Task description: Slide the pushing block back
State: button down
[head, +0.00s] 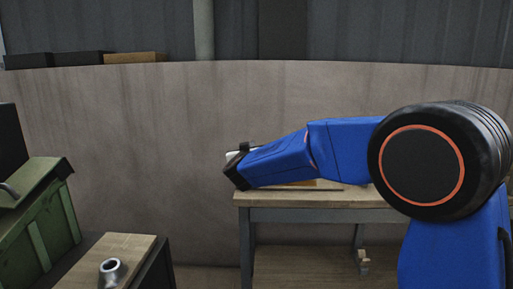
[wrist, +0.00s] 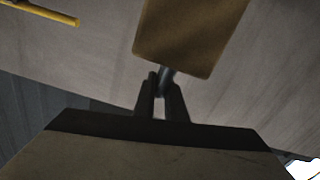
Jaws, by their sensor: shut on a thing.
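In the wrist view my gripper (wrist: 160,95) has its two dark fingers close together on a short grey metal pin (wrist: 165,74). The pin meets the lower edge of a brown, flat-faced block (wrist: 190,35) just beyond the fingertips. This may be the pushing block, but I cannot tell for sure. In the head view my blue arm reaches left over a wooden table (head: 310,198), and its wrist end hides the fingers and whatever they hold.
A yellow rod (wrist: 40,13) shows at upper left in the wrist view. In the head view a green cabinet (head: 40,225) stands at left, beside a wooden-topped stand (head: 130,246) with a metal ring (head: 111,271). A concrete wall (head: 150,130) rises behind.

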jog(key=shift+a+r, duration=0.1)
jog(key=shift+a, duration=0.15)
jog(key=c, duration=1.8)
grip_release()
jog(key=shift+a, duration=0.1)
jog(key=s, duration=1.7)
jog(key=shift+s, duration=0.2)
